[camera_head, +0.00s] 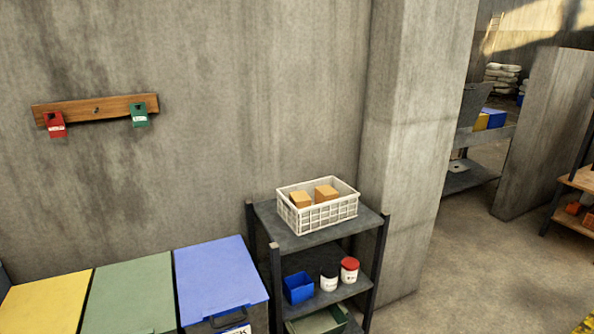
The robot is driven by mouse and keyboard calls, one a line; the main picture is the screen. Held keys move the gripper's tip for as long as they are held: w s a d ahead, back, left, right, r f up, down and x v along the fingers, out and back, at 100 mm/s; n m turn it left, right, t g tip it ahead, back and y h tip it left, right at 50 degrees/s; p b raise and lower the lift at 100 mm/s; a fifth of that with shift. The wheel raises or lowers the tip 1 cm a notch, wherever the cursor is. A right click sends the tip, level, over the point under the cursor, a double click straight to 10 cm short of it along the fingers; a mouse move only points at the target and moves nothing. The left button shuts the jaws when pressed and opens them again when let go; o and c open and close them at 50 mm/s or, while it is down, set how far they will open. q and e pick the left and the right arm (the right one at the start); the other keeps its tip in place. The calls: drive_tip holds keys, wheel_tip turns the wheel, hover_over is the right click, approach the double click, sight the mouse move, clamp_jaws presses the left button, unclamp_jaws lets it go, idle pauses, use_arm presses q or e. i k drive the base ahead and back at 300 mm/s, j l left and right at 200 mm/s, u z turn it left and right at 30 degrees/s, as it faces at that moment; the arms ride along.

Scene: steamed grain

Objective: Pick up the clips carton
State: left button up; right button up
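Two small orange-brown cartons stand in a white slatted crate (330,212) on the top shelf of a dark metal rack. One carton (300,199) is at the left of the crate, the other carton (326,193) is near its middle. No label is readable on either, so I cannot tell which one is the clips carton. The crate's wall hides their lower parts. Neither of my grippers shows in this view.
The rack (287,241) holds a blue bin (298,288) and two jars lower down. Yellow, green and blue (217,275) lidded bins stand left of it. A concrete pillar (408,140) rises behind its right side. Floor (470,265) is clear at right.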

sight(299, 199)
drive_tip(key=i+l+u, duration=0.15)
drive_tip(key=i+l, duration=0.15)
drive_tip(key=i+l+u, duration=0.1)
drive_tip(key=i+l, duration=0.2)
drive_tip(key=l, duration=0.15)
drive_tip(key=i+l+u, duration=0.15)
drive_tip(key=l, duration=0.3)
drive_tip(key=i+l+u, duration=0.15)
drive_tip(key=i+l, duration=0.2)
drive_tip(key=l, duration=0.1)
